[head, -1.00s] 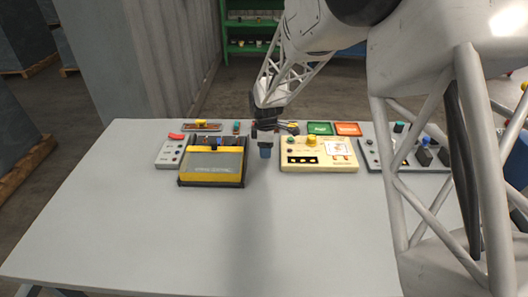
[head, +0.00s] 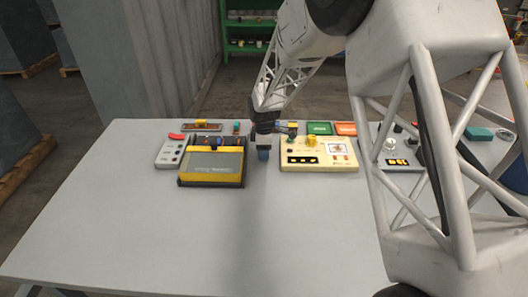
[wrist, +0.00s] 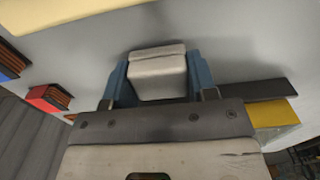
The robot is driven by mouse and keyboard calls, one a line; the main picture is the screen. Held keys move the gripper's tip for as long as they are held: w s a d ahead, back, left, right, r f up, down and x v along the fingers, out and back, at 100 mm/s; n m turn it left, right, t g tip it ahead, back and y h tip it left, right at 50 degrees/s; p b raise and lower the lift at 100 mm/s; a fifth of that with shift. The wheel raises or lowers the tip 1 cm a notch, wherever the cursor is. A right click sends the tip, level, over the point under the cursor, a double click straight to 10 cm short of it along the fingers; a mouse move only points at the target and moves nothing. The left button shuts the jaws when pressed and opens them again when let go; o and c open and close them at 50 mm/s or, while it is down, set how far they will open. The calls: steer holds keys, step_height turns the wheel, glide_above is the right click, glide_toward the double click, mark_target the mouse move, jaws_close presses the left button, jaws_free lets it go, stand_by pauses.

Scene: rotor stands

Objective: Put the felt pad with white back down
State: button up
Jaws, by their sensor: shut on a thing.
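My gripper (head: 264,156) is over the grey table, in the gap between the yellow-and-grey case and the cream panel. In the wrist view its blue fingers (wrist: 157,74) are shut on a pale, off-white block (wrist: 158,76), which I take to be the felt pad with white back. The pad lies between the fingers, its pale face towards the camera. Its felt side is hidden. In the head view I cannot make the pad out. Whether it touches the table is unclear.
The yellow-and-grey case (head: 212,167) stands close left of my gripper, the cream panel (head: 318,157) close right. A red block (wrist: 48,98) and a blue one (wrist: 12,62) show in the wrist view. The table's front (head: 190,235) is clear.

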steer(key=shift+f, duration=0.35)
steer(key=shift+f, duration=0.1)
steer(key=o, duration=1)
steer(key=shift+c, duration=0.2)
step_height(320, 180, up, 12)
stand_by(0.9)
